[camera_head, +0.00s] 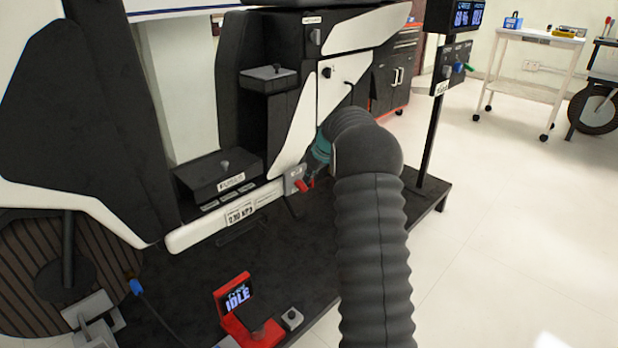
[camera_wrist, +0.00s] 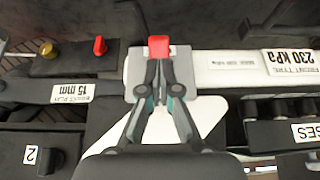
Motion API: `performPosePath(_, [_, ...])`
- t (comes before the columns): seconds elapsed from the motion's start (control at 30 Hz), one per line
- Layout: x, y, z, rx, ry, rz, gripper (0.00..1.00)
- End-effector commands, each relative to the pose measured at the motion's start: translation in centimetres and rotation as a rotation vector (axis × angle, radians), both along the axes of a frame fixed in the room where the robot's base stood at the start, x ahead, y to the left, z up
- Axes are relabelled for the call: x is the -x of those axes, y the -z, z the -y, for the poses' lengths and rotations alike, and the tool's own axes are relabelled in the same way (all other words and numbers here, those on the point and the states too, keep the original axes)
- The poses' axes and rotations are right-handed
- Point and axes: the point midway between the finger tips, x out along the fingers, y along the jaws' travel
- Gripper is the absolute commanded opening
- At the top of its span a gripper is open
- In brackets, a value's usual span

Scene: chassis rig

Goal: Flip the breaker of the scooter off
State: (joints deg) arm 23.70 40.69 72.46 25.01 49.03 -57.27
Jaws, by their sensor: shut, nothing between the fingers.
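The scooter (camera_head: 240,110) stands on a dark platform, with white and black panels. A red lever (camera_head: 302,186) sits on a small grey plate (camera_head: 292,175) at the end of the scooter's white lower rail; it looks like the breaker. In the wrist view the red lever (camera_wrist: 158,46) stands at the top edge of the grey plate (camera_wrist: 134,65). My gripper (camera_wrist: 158,68) is shut and empty, its fingertips right at the lever's base; I cannot tell whether they touch it. In the head view my gripper (camera_head: 314,176) is partly hidden behind my arm.
A fuse box (camera_head: 218,172) sits above the rail. A red stand with an IDLE display (camera_head: 237,297) is on the platform (camera_head: 190,290). A post with a screen (camera_head: 460,15) rises at right. The wrist view shows another red knob (camera_wrist: 100,46) nearby. Open floor lies right.

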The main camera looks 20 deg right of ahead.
Motion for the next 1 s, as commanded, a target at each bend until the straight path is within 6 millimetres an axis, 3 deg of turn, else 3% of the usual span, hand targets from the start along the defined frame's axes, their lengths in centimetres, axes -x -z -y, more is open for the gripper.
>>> performPosePath(0.3, [1.5,-4.2,0.4,0.0,-0.003,0.001,0.0])
performPosePath(0.7, [8.2,-6.4,3.0,0.001,-0.003,0.001,0.0])
performPosePath(1.0, [9.8,-7.0,3.5,0.001,-0.005,0.0,0.0])
